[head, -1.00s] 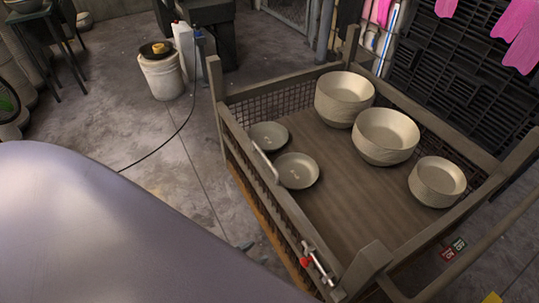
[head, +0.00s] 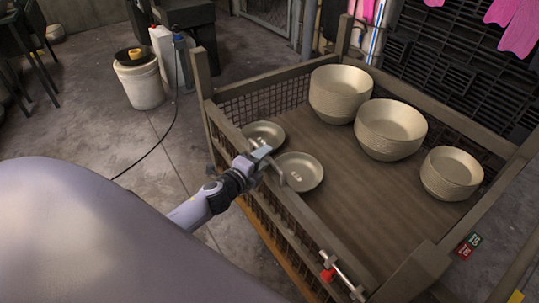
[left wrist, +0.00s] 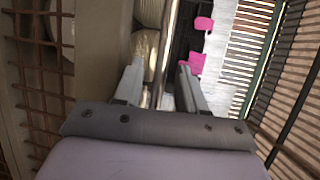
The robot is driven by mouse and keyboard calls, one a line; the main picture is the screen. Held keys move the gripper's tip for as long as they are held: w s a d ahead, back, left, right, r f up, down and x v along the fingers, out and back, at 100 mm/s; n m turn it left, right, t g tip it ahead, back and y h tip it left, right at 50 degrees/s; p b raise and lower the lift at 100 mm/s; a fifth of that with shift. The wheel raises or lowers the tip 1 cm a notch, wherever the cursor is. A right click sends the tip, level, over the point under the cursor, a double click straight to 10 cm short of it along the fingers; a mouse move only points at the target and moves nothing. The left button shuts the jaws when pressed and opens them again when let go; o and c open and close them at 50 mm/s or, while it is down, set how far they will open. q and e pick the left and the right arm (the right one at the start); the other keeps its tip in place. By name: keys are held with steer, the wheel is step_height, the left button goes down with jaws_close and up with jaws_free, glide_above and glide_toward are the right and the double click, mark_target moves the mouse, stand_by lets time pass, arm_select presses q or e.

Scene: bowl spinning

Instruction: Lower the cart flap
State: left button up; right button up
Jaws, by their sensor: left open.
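The cart flap (head: 306,218) is the near left side of the cart, a raised, upright frame with mesh below its top rail. A metal latch bar with a red end (head: 328,275) sits at the rail's near end. My left gripper (head: 268,160) is open at the top rail, around where the flap's handle is. The gripper hides most of that handle. In the left wrist view a thin upright bar (left wrist: 168,50) shows between my open fingers (left wrist: 160,85); I cannot tell whether they touch it. My right gripper is in neither view.
Inside the cart stand several stacked bowls (head: 391,130), and two shallow plates (head: 299,171) lie close behind the flap. A white bucket (head: 140,84) and a hose are on the floor to the left. Floor outside the flap looks clear.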

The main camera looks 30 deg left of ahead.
arm_select(q)
steer(key=w, duration=0.3)
steer(key=shift+w+f+b, duration=0.3)
steer(key=shift+w+f, duration=0.05)
jaws_close()
